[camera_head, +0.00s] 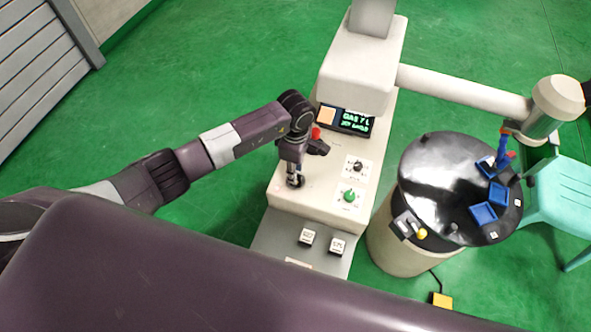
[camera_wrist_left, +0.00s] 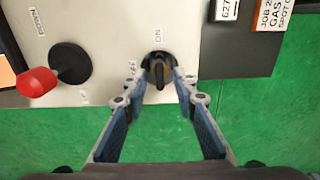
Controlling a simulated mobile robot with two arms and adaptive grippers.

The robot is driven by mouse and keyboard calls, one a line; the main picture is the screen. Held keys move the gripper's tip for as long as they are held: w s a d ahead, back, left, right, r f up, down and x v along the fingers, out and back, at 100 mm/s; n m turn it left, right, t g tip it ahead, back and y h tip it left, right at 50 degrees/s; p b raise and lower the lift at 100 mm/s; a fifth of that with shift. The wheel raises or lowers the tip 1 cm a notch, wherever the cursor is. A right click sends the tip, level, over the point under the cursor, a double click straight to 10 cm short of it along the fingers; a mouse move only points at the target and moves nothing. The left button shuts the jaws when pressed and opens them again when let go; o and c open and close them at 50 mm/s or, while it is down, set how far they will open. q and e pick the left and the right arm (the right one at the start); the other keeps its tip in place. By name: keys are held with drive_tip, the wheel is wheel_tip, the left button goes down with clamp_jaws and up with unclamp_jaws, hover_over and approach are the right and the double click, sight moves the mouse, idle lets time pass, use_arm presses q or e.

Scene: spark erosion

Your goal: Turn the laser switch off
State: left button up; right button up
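My left gripper (camera_wrist_left: 163,80) has one fingertip on each side of this switch, with the fingers apart. Contact with the handle cannot be made out. In the head view, my left gripper (camera_head: 295,181) points down at the left part of the machine's panel (camera_head: 317,187) and hides the switch. My right gripper is not in view.
A black knob with a red handle (camera_wrist_left: 38,82) is beside the switch. The panel also bears a black knob (camera_head: 356,165), a green knob (camera_head: 350,195) and a lit display (camera_head: 345,121). A black-topped drum (camera_head: 445,180) and a turquoise chair (camera_head: 560,200) stand at the right.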

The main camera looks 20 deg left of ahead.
use_arm(q)
drive_tip(key=shift+f, duration=0.85)
drive_tip(key=shift+c, duration=0.3)
clamp_jaws()
